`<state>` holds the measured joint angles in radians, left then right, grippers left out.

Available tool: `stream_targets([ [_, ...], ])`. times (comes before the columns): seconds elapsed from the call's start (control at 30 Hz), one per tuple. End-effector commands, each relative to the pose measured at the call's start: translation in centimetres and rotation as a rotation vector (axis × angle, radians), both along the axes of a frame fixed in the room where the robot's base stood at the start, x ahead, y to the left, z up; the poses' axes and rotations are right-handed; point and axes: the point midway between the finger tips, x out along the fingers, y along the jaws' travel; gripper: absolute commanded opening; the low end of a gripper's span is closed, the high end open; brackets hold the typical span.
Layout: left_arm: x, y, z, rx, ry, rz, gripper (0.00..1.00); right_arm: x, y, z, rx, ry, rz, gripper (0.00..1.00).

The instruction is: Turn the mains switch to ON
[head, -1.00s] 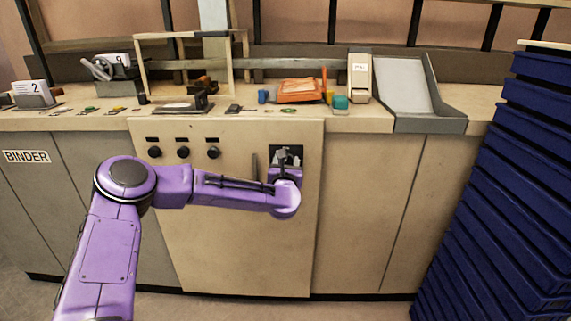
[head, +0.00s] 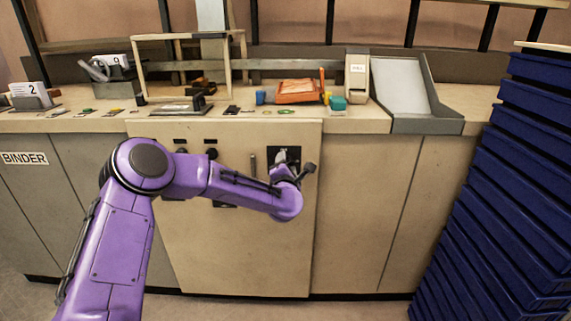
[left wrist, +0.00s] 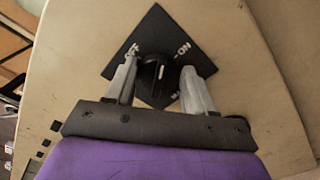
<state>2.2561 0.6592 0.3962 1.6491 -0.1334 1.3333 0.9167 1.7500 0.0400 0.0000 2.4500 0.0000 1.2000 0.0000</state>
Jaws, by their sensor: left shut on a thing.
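The mains switch is a black square plate (left wrist: 140,45) with a black rotary knob (left wrist: 155,72) on the beige cabinet front. In the left wrist view the plate looks like a diamond, with ON readable at its upper right and another label at its upper left, hard to read. A white mark on the knob points roughly upward, between these labels. My left gripper (left wrist: 158,85) is shut on the knob, one finger on each side. In the head view the left gripper (head: 284,163) covers most of the switch plate (head: 294,151). My right gripper is out of view.
The cabinet door (head: 245,250) also carries black knobs (head: 211,153) and an upright handle (head: 253,165) left of the switch. Stacked blue crates (head: 510,190) stand at the right.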

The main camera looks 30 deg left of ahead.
Motion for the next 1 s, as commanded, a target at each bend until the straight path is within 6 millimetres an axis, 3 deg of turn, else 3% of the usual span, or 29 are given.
stream_targets([
  [0.5, 0.1, -0.2, -0.3, 0.362, 0.223, -0.002, 0.23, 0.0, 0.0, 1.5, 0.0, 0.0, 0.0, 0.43],
  [1.0, 0.1, -0.2, -0.6, 0.491, 0.303, -0.002, 0.23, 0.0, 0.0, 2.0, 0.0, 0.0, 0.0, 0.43],
])
